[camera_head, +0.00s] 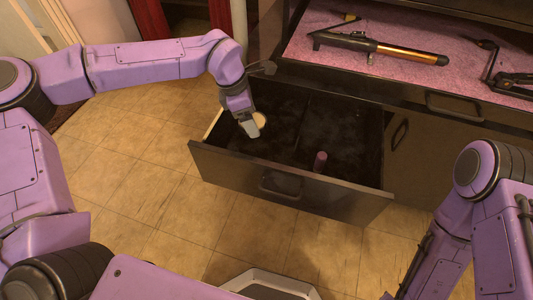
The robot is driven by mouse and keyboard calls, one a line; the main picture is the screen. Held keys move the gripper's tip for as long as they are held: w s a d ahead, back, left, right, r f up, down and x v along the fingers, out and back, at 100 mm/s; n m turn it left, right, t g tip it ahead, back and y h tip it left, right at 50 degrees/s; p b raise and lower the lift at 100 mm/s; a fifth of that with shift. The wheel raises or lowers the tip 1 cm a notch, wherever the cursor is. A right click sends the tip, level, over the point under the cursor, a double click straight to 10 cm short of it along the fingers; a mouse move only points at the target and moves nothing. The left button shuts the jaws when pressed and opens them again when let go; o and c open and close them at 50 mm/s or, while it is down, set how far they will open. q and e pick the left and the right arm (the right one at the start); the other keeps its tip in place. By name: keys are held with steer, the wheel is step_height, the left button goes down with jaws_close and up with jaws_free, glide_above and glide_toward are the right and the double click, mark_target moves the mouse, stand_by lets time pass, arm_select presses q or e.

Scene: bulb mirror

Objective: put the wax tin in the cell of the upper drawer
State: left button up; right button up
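The open upper drawer (235,172) is dark, and dividers split its inside into cells. A small pale round thing, which looks like the wax tin (261,119), is at my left gripper (252,125), over the drawer's left cell. The gripper points down and appears shut on the tin; its far finger is hidden. I cannot tell whether the tin touches the drawer floor. My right arm comes in at the lower right, but its gripper is not visible.
Above and behind, a pink-lined surface (400,30) holds a curling iron (385,47) and a dark tool (505,80). Tiled floor (150,180) lies clear left of and before the drawer.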

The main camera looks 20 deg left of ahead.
arm_select(q)
steer(key=shift+d+f+n+b, duration=0.1)
steer(key=shift+f+n+b, duration=0.2)
steer(key=shift+f+n, duration=0.35)
steer(key=shift+w+f, duration=0.15)
steer(key=shift+f, duration=0.3)
steer(key=b, duration=0.5)
glide_toward(265, 141)
steer(key=s+f, duration=0.1)
steer(key=s, duration=0.1)
steer(key=s+d+f, duration=0.1)
steer(key=s+f, duration=0.1)
steer(key=s, duration=0.1)
steer(key=s+f, duration=0.1)
steer(key=s, duration=0.1)
steer(key=shift+s+d+f, duration=0.2)
steer(key=w, duration=0.2)
steer(key=w+b, duration=0.1)
steer(key=w, duration=0.2)
steer(key=w+f+b, duration=0.1)
steer(key=w, duration=0.2)
steer(key=shift+w+d, duration=0.15)
steer(key=shift+d, duration=0.05)
steer(key=shift+f+b, duration=0.4)
steer(key=shift+a+r, duration=0.1)
steer(key=shift+r, duration=0.05)
arm_select(e)
step_height(265, 141, down, 10)
steer(key=shift+s+r, duration=0.15)
steer(key=shift+r, duration=0.05)
